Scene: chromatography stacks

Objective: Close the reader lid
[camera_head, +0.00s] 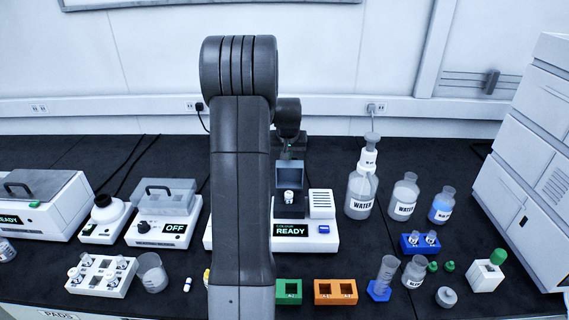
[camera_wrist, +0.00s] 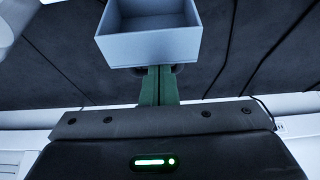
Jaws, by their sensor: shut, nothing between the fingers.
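In the head view my gripper is behind the lid, mostly hidden. I cannot tell whether the fingertips touch it.
A stirrer marked "OFF" (camera_head: 165,231) stands left of my arm. Water bottles (camera_head: 361,192) stand close to the reader's right. Green (camera_head: 289,291) and orange (camera_head: 335,292) blocks lie in front of it. A tall white stack (camera_head: 530,170) bounds the right side.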

